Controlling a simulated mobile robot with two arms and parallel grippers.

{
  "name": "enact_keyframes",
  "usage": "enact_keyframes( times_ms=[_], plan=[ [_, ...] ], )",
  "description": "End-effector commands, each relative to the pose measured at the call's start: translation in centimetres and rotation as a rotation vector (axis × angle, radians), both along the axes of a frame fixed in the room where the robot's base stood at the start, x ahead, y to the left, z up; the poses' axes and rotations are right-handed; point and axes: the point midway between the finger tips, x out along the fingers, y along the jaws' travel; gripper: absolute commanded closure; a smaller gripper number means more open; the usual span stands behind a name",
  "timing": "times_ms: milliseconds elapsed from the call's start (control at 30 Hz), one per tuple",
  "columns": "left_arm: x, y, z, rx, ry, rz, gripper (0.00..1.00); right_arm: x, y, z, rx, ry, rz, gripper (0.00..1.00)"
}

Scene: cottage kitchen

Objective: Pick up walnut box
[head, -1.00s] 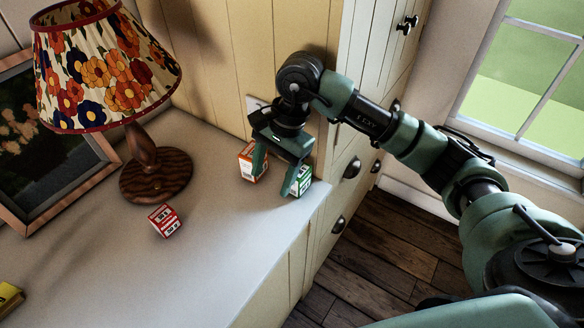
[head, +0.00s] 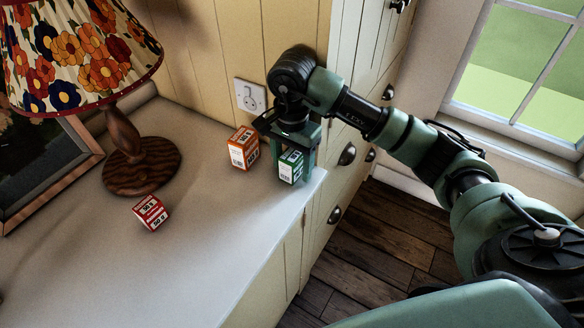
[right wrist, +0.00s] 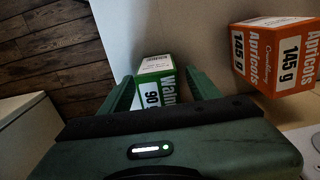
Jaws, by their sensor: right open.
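The walnut box (head: 290,167) is a small green and white carton standing near the right end of the counter in the head view. In the right wrist view the walnut box (right wrist: 155,80) shows its "Waln" lettering and "90". My right gripper (head: 297,168) is open, pointing down, with its fingers at the box's sides. In the right wrist view the right gripper's fingers (right wrist: 157,90) stand on either side of the box. I cannot tell whether they touch it. My left gripper is not in view.
A red and white box (head: 150,213) and a lamp (head: 140,170) are further left. The counter edge (head: 283,232) drops to the floor.

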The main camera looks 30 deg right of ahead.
Motion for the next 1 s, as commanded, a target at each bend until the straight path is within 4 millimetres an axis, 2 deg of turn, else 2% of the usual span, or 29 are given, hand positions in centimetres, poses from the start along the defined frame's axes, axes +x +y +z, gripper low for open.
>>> enact_keyframes(
  times_ms=[100, 133, 300, 333, 367, 667, 833, 1000],
  plan=[
    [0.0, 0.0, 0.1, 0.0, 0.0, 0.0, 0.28, 0.0, 0.0, 0.2, 0.0, -0.001, 0.0, 0.38],
    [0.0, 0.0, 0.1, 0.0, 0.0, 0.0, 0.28, 0.0, 0.0, 0.2, 0.0, -0.001, 0.0, 0.41],
    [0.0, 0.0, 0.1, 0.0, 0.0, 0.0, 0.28, 0.0, 0.0, 0.2, 0.0, -0.001, 0.0, 0.88],
    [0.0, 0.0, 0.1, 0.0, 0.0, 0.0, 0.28, 0.0, 0.0, 0.2, 0.0, -0.001, 0.0, 0.97],
    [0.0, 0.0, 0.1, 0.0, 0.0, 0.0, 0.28, 0.0, 0.0, 0.2, 0.0, -0.001, 0.0, 1.0],
    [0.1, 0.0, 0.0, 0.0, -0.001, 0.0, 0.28, 0.0, 0.0, 0.3, 0.0, -0.002, 0.0, 1.0],
    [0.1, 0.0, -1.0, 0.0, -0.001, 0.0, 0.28, -0.1, 0.4, 0.8, 0.0, -0.004, 0.0, 1.0],
    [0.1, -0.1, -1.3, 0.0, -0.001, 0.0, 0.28, 0.0, 0.3, 3.9, -0.001, -0.008, -0.001, 1.0]
  ],
)
